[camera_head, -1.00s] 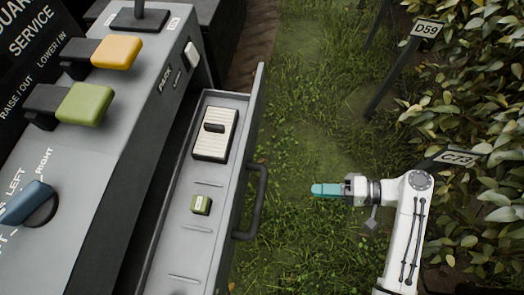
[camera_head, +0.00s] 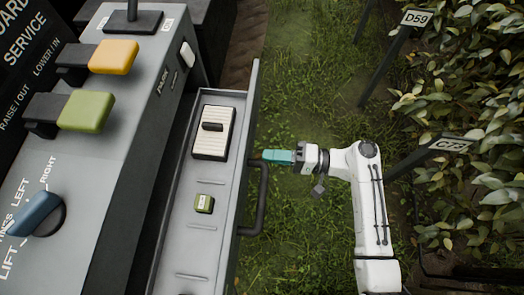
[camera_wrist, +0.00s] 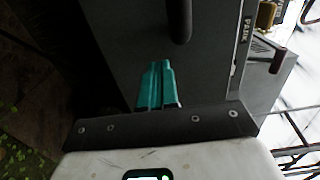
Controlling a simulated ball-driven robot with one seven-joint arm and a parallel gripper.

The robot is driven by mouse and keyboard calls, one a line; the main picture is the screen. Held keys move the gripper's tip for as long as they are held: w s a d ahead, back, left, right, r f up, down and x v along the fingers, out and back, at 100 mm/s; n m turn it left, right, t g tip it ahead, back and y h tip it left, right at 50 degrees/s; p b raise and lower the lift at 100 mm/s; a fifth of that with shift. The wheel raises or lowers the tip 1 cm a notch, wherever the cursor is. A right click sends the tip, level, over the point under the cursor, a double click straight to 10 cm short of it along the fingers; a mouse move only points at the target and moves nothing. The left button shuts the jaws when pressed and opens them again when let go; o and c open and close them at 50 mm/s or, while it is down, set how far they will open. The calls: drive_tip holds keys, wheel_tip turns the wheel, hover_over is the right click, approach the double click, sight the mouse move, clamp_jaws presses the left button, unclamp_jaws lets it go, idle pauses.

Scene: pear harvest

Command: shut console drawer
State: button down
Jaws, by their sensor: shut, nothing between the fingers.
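The console drawer (camera_head: 214,184) stands pulled out from the right side of the grey console (camera_head: 105,150). Its dark bar handle (camera_head: 263,195) is on the outer front. My gripper (camera_head: 268,156) is shut and empty, with its teal fingers pointing left at the drawer front near the upper end of the handle. I cannot tell whether the fingertips touch it. In the wrist view the shut teal fingers (camera_wrist: 158,75) point at the dark drawer front, and the handle (camera_wrist: 179,20) is just beyond them.
In the drawer lie a ribbed cream box (camera_head: 213,133) and a small green block (camera_head: 204,203). The console top has a yellow lever (camera_head: 113,57), a green lever (camera_head: 86,111) and a blue knob (camera_head: 36,214). Leafy bushes (camera_head: 465,90) and sign D59 (camera_head: 415,19) stand right; grass lies between.

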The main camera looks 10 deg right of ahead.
sight(200, 152)
drive_tip(key=shift+x, duration=1.5)
drive_tip(key=shift+a, duration=0.1)
drive_tip(key=b+x, duration=0.3)
drive_tip(key=x, duration=1.2)
drive_tip(key=shift+w+a+f, duration=0.1)
drive_tip(key=shift+a, duration=0.3)
drive_tip(key=shift+w+a+b, duration=0.2)
drive_tip(key=shift+a+b, duration=0.2)
drive_tip(key=shift+a, duration=0.1)
drive_tip(key=shift+w, duration=0.1)
drive_tip(key=shift+a+r, duration=0.1)
drive_tip(key=shift+r, duration=0.15)
